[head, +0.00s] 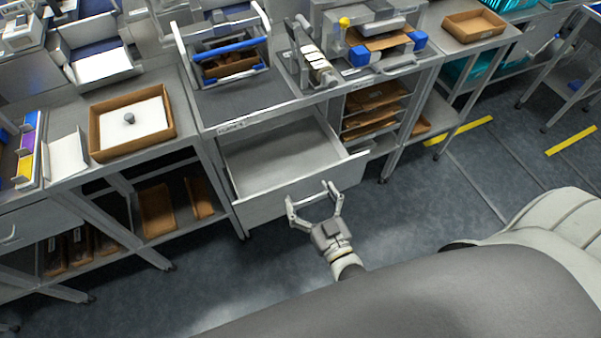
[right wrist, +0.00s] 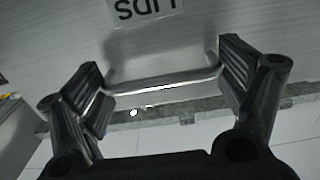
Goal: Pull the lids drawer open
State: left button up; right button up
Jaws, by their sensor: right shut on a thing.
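The lids drawer (head: 285,155) is pulled well out from under the middle workbench in the head view, and its grey inside looks empty. Its front panel (head: 262,206) faces my right gripper (head: 310,196). In the right wrist view, an upside-down "LIDS" label (right wrist: 146,10) is on the panel above the metal bar handle (right wrist: 165,82). My right gripper's fingers (right wrist: 163,84) are at the two ends of this handle, shut on it. My left gripper is in neither view.
An open shelf with brown trays (head: 372,112) stands right of the drawer. A lower bench with a cardboard box (head: 131,98) stands to the left. Open grey floor (head: 250,280) lies in front of the drawer, with yellow strips (head: 459,131) at right.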

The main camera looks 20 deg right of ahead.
jog(key=shift+s+a, duration=0.1)
jog(key=shift+s, duration=1.1)
